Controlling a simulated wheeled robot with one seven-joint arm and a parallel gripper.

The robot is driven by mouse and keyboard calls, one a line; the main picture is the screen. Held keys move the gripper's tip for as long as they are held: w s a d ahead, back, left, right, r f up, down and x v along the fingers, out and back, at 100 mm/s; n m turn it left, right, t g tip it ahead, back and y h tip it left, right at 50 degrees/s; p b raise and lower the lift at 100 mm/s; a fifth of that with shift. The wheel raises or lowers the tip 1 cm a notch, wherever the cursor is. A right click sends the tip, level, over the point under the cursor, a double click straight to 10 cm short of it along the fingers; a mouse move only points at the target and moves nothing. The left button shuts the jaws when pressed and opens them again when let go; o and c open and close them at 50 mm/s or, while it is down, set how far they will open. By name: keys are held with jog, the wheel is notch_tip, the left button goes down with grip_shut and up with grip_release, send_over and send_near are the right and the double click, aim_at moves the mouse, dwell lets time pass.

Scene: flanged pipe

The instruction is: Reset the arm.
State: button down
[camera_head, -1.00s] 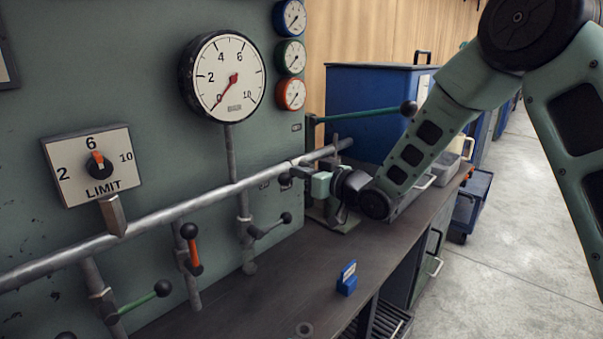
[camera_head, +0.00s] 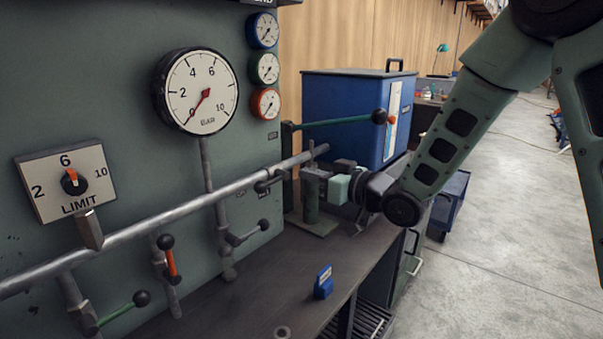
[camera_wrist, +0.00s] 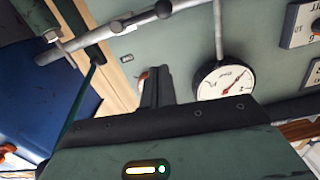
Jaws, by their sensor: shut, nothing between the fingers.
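My gripper (camera_head: 314,172) is beside the right end of the long grey pipe (camera_head: 150,231), in front of the panel and above the bench. In the wrist view my gripper's dark fingers (camera_wrist: 155,86) are together with nothing between them. The pipe (camera_wrist: 135,23) crosses the top of that view, apart from the fingers. The large gauge (camera_head: 197,92) has a red needle near 0; it also shows in the wrist view (camera_wrist: 224,80). From the head view I cannot tell the exact gap between gripper and pipe.
A green lever (camera_head: 335,122) with a dark knob reaches out above my gripper. A blue cabinet (camera_head: 342,105) stands behind. A small blue block (camera_head: 323,283) sits on the dark bench (camera_head: 255,290). Valve handles (camera_head: 168,257) stick out below the pipe. Open floor (camera_head: 490,230) lies to the right.

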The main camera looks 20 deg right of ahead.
jog(key=shift+d, duration=0.1)
jog(key=s+a+f+g+h, duration=0.3)
jog(key=s, duration=0.3)
jog(key=s+a+f+g+h, duration=0.2)
jog(key=s+a+f+g, duration=0.1)
jog(key=s, duration=0.2)
jog(key=s+d+f+n+g+h, duration=0.15)
jog(key=s+g+h, duration=0.5)
jog(key=s, duration=1.85)
notch_tip(320, 180, up, 15)
jog(key=g+y+p, duration=0.1)
jog(key=y+p, duration=0.1)
jog(key=p, duration=1.3)
jog(key=shift+w+r+p, duration=0.2)
jog(key=shift+w+p, duration=0.1)
jog(key=shift+p, duration=0.05)
